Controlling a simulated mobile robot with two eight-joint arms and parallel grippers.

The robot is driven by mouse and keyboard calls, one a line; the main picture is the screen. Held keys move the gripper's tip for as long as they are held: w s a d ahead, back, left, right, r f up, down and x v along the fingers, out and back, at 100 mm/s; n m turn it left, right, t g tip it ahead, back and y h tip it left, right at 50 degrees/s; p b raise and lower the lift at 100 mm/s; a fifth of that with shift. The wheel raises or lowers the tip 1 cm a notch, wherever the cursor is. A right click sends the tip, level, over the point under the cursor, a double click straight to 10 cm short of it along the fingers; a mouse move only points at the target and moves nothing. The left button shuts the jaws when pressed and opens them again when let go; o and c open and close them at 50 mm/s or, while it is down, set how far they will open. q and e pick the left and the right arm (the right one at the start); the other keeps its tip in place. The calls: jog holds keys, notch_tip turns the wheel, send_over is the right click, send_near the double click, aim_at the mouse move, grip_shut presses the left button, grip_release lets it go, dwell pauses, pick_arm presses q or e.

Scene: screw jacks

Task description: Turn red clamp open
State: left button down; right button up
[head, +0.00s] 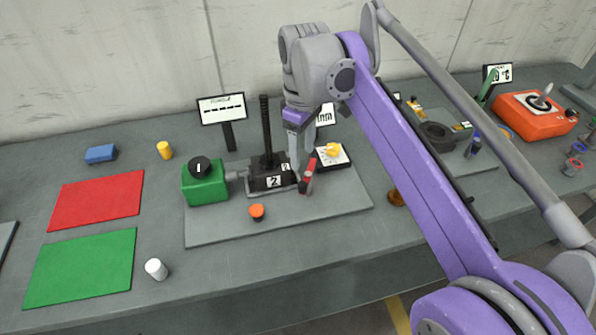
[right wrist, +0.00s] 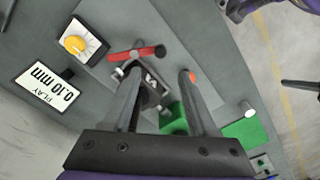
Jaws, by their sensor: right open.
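The red clamp (head: 309,172) is a short red lever at the right end of a black screw jack (head: 270,177) marked 2. In the right wrist view the clamp (right wrist: 148,52) lies crosswise just past the fingertips, with a dark round end at its right. My right gripper (head: 297,150) points down beside the jack's threaded post, next to the clamp. In the right wrist view its two fingers (right wrist: 160,74) are spread apart with nothing held between them. Whether a finger touches the clamp I cannot tell. My left gripper is in neither view.
A green block with a black knob (head: 205,182) stands left of the jack on a grey plate (head: 230,229). An orange button (head: 257,211) is in front, and a yellow dial (head: 333,150) is behind the clamp. Red (head: 97,200) and green mats (head: 82,268) lie left.

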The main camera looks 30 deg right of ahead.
aim_at(302, 184)
notch_tip(302, 184, down, 10)
jog(key=shift+s+r+b, duration=0.1)
jog(key=shift+r+b, duration=0.15)
jog(key=shift+b, duration=0.15)
grip_shut()
